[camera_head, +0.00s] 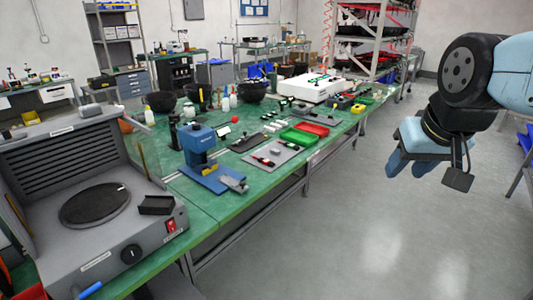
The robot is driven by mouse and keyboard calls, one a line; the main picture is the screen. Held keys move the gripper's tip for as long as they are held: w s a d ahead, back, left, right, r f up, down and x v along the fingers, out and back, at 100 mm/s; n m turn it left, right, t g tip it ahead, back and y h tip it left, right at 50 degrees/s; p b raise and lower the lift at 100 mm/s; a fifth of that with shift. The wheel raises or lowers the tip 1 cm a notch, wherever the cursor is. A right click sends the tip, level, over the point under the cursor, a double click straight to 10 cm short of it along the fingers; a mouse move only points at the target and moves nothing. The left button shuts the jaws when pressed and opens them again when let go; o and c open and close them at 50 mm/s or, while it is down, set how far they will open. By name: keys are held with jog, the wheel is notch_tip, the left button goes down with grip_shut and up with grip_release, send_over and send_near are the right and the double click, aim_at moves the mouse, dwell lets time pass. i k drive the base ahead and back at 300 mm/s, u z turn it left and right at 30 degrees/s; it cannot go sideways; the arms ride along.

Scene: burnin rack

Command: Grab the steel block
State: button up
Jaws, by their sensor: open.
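I cannot tell for sure which thing is the steel block. A small grey metallic block (233,184) lies at the front end of the blue base plate of the blue press (200,148), on the green bench. A dark grey block-like piece (155,205) rests on top of the grey machine, right of its round black plate (95,204). My gripper (409,168) hangs at the right over the floor, fingers pointing down. It is open and empty, well away from the bench and both pieces.
The green bench (205,222) runs from front left to the back. A grey mat with small parts (270,157), a red tray (312,129) and a green tray (298,137) lie beyond the press. Black bowls stand farther back. The floor (350,230) between bench and gripper is clear.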

aim_at(273, 151)
jog(key=i, duration=1)
